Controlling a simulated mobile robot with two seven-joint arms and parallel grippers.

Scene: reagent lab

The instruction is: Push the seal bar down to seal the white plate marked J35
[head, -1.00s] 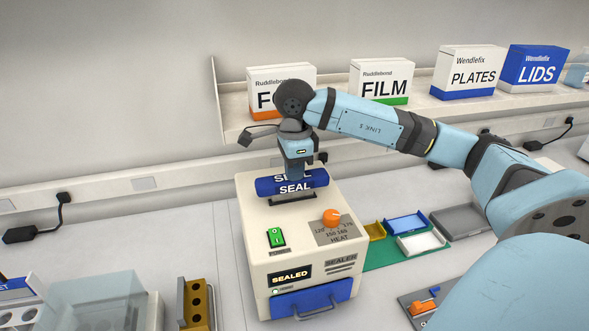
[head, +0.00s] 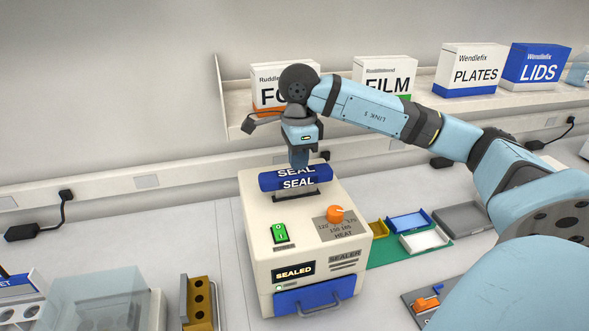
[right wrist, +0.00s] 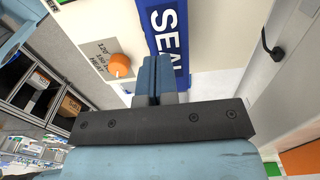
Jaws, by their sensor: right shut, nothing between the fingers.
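The blue seal bar (head: 292,180), lettered SEAL, lies across the top of the cream sealer (head: 262,215). The sealer's display (head: 294,272) reads SEALED. My right gripper (head: 299,163) points down just above the bar's far side, with its fingers shut and empty. In the right wrist view the shut fingers (right wrist: 157,75) overlap the edge of the seal bar (right wrist: 168,22); whether they touch it I cannot tell. The blue drawer (head: 312,296) at the sealer's front looks closed. No plate marked J35 can be seen. My left gripper is out of view.
The orange heat knob (head: 336,214) and green switch (head: 280,233) are on the sealer's top. Small trays (head: 425,240) on a green mat stand to its right, a yellow rack (head: 197,303) to its left. A shelf with boxes (head: 467,69) runs behind.

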